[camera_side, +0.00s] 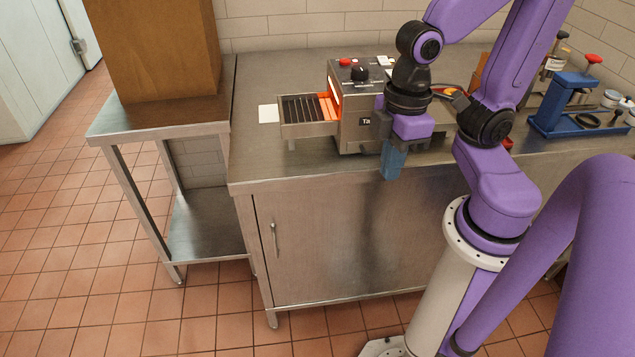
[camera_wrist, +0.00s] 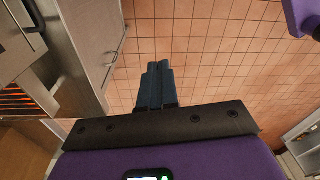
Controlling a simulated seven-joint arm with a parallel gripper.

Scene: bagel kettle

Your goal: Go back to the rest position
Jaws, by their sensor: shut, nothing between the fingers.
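My gripper (camera_side: 392,162) hangs pointing down just in front of the steel counter's front edge in the side view. Its blue fingers are closed together with nothing between them. In the wrist view the shut fingers (camera_wrist: 155,85) stand over the tiled floor, with the cabinet front to their left. My arm is bent, with the wrist above the counter's edge near the conveyor toaster (camera_side: 352,125).
The steel counter (camera_side: 250,85) holds the toaster with its glowing slatted feed rack (camera_side: 305,107). A blue press (camera_side: 570,105) and jars stand at the right. A brown box (camera_side: 155,50) sits on the left side table (camera_side: 120,118). The tiled floor (camera_side: 60,230) is clear.

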